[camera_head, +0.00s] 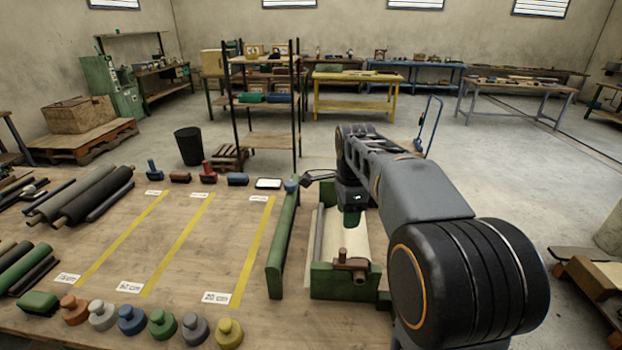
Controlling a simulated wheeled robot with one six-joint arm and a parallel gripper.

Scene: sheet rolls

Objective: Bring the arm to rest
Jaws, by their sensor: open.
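My arm reaches from the lower right over the bench's right side, with its large black joint close to the camera. My gripper (352,203) hangs at the arm's far end, pointing down above the green holder (345,280) with a pale sheet roll. The gripper is open; I see nothing held in it. Its fingertips are small and partly merge with the green holder behind, so I cannot tell whether they touch it.
The wooden bench (180,240) carries yellow tape lines, dark rolls (95,195) at left and several coloured knobs (132,320) along the front. A green rail (284,245) stands left of the holder. A shelf rack (268,105) stands behind on open floor.

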